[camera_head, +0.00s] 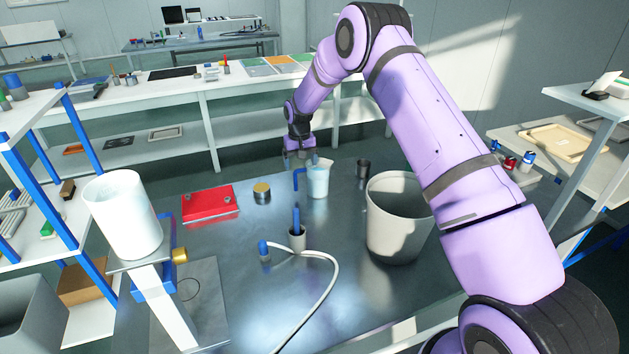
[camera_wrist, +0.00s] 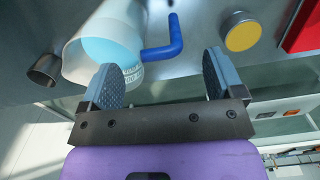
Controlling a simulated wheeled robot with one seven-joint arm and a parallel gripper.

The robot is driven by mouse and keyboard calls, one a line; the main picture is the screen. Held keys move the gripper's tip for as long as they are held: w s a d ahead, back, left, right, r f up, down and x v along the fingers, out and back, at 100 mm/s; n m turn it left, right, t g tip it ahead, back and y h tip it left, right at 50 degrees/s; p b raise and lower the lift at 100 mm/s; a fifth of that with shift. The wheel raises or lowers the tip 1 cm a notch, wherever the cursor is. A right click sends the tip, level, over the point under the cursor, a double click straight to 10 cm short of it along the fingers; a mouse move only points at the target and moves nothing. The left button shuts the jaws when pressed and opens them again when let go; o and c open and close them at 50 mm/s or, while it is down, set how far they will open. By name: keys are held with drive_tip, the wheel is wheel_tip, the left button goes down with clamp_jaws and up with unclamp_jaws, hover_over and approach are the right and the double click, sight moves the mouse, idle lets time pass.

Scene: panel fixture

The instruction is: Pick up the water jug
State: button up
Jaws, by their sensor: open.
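The water jug (camera_head: 319,180) is a pale translucent vessel with light blue contents and a blue handle on its left side. It stands upright on the dark metal table (camera_head: 340,300). My gripper (camera_head: 300,153) is at the jug's far side, close to its top. In the wrist view my gripper (camera_wrist: 160,78) is open and empty. The jug (camera_wrist: 105,45) shows there behind the left finger, which covers part of its body. Its blue handle (camera_wrist: 165,42) lies in line with the gap between the fingers. I cannot tell whether a finger touches the jug.
A large grey bucket (camera_head: 395,225) and a small dark cup (camera_head: 363,168) stand right of the jug. Left are a yellow-topped can (camera_head: 262,191) and a red plate (camera_head: 210,204). A small cup with a blue tool (camera_head: 297,235) and a white hose (camera_head: 325,290) are nearer.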

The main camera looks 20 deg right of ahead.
sight(300, 170)
wheel_tip(300, 170, down, 4)
drive_tip(key=shift+w+f, duration=0.1)
drive_tip(key=c, duration=1.3)
drive_tip(key=shift+c, duration=0.6)
